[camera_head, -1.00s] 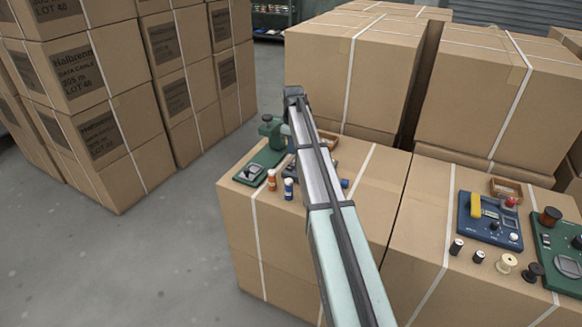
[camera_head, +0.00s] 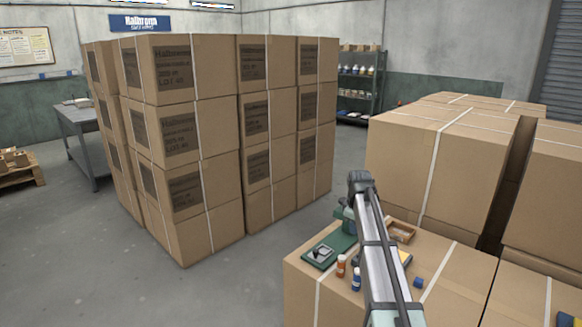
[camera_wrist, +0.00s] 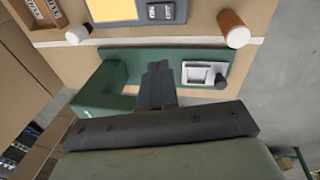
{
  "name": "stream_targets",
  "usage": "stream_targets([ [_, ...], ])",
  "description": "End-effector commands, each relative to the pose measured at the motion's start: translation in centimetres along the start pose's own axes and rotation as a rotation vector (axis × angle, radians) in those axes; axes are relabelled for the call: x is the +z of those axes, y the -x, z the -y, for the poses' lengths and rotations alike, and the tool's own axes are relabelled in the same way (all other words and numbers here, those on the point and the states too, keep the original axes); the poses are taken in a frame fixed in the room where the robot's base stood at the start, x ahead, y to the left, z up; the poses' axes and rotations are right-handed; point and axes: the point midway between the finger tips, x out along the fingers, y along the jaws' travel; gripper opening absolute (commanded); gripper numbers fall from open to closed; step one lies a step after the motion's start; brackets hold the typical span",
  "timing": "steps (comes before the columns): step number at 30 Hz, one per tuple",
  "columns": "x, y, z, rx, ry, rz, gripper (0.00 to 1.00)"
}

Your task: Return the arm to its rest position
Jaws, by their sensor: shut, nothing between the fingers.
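My arm (camera_head: 380,260) reaches up from the bottom of the head view over a cardboard box. My gripper's fingers are hidden behind the arm there. In the wrist view my gripper (camera_wrist: 157,75) is shut and empty, its two dark fingers together. It is in front of a green device with a grey panel (camera_wrist: 203,74), whose middle it partly covers. I cannot tell whether it touches the device. The same green device (camera_head: 325,250) shows in the head view, left of my arm.
Tall stacked boxes (camera_head: 215,150) stand left, more boxes (camera_head: 440,160) behind. Grey floor (camera_head: 90,250) lies clear at left.

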Motion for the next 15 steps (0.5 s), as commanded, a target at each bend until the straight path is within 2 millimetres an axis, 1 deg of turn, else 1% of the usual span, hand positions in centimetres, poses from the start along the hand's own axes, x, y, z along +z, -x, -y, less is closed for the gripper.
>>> stream_targets([
  [1, -1.0, 0.9, 2.0, 0.06, 0.035, -0.032, 0.0],
  [3, -2.7, 1.9, 3.5, 0.147, 0.081, -0.077, 0.0],
  [5, -4.2, 2.5, 4.8, 0.214, 0.117, -0.115, 0.0],
  [8, -6.5, 2.6, 7.2, 0.299, 0.159, -0.17, 0.0],
  [11, -8.6, 1.4, 10.1, 0.352, 0.18, -0.219, 0.0],
  [12, -9.4, 0.4, 11.4, 0.362, 0.181, -0.236, 0.0],
  [14, -10.4, -1.0, 13.0, 0.366, 0.177, -0.255, 0.0],
  [15, -10.8, -2.0, 14.0, 0.366, 0.172, -0.265, 0.0],
])
